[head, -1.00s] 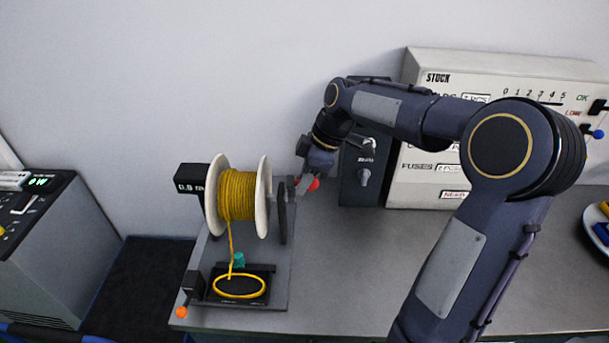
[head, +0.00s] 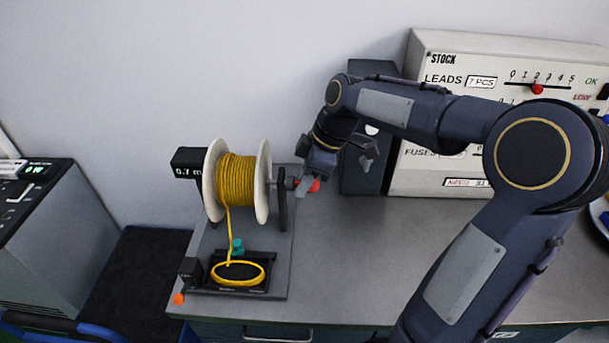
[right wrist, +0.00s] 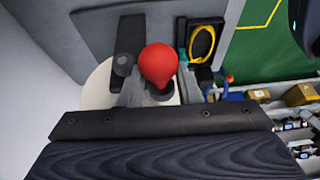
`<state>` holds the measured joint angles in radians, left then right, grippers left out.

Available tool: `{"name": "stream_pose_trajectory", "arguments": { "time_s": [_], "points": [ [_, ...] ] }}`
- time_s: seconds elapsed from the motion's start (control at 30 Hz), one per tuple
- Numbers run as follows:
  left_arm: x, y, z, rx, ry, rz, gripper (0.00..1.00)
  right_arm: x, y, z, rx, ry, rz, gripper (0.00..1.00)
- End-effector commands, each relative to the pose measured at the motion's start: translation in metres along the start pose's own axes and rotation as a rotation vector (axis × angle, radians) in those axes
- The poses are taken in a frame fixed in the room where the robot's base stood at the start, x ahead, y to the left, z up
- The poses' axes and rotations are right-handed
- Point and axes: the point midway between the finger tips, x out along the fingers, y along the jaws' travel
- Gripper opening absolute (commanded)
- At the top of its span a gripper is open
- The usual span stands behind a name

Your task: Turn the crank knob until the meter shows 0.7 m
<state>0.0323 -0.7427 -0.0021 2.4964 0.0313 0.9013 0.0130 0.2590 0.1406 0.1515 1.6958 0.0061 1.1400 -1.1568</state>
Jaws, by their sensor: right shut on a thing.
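The red crank knob (head: 315,186) is at the right side of the reel. My right gripper (head: 306,187) is shut on it, and the fingers hide part of the knob. The knob shows large and red in the right wrist view (right wrist: 159,64), between the fingers. The reel (head: 265,180) has white flanges and is wound with yellow cord (head: 236,180). The black meter (head: 188,163) at its left reads 0.7 m. Yellow cord runs down from the reel to a loop (head: 238,272) on a black plate. My left gripper is not in view.
The reel stands on a grey base plate (head: 212,238) on the bench. A dark box (head: 362,180) and a white stock panel (head: 430,180) stand close behind my right arm. The bench (head: 350,260) right of the reel is clear. A grey instrument (head: 60,240) stands at left.

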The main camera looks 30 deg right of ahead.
Motion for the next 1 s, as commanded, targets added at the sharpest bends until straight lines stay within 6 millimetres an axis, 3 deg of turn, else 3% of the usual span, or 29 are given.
{"name": "stream_pose_trajectory", "arguments": {
  "time_s": [0.37, 0.73, 1.0],
  "points": [
    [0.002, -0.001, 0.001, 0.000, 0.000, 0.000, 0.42, 0.002, 0.001, 0.003, 0.004, -0.004, 0.008, 0.08],
    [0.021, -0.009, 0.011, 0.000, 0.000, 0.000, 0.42, 0.022, -0.008, 0.011, 0.002, -0.002, 0.011, 0.08],
    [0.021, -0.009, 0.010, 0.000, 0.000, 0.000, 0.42, 0.021, -0.010, 0.011, 0.003, -0.002, 0.012, 0.08]
  ]
}}
